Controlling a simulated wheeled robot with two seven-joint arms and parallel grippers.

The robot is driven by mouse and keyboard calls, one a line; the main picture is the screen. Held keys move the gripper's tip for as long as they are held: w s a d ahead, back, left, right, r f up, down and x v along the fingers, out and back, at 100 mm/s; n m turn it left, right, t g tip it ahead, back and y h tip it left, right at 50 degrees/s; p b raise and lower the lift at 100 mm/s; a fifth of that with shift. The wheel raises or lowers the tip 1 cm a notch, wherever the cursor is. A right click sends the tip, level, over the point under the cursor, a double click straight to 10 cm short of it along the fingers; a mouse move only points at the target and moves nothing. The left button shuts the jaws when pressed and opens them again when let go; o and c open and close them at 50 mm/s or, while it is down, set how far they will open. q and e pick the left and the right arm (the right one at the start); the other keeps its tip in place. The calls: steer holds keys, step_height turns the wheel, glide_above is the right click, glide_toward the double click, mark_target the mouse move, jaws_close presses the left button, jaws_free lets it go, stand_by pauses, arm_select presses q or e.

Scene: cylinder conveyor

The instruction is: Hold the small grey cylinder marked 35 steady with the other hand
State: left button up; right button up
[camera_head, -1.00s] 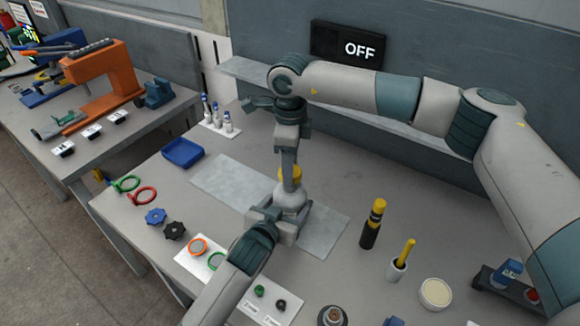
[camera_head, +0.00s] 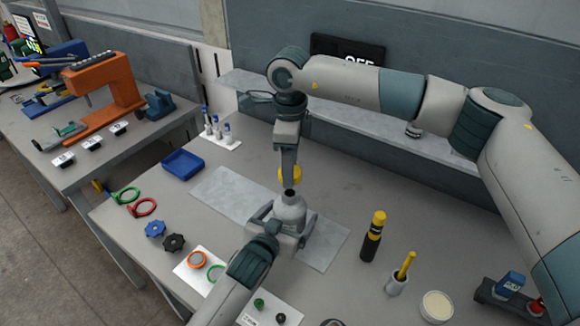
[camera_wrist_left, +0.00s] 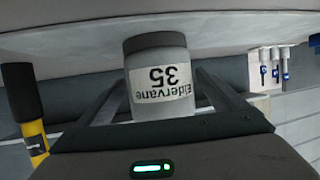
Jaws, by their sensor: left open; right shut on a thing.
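The small grey cylinder (camera_head: 291,209) stands upright on the bench's grey plate.
The grey plate (camera_head: 222,191) has bare room left and right of the cylinder. A black-and-yellow bottle (camera_head: 372,240) and a grey cup (camera_head: 397,283) stand right. A blue tray (camera_head: 183,163) and small bottles (camera_head: 222,135) are at back left. Rings and knobs lie front left.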

step_height(320, 180, down, 2)
steer(key=shift+f+b, duration=0.25)
steer(key=shift+b, duration=1)
arm_select(q)
steer(key=v, duration=1.2)
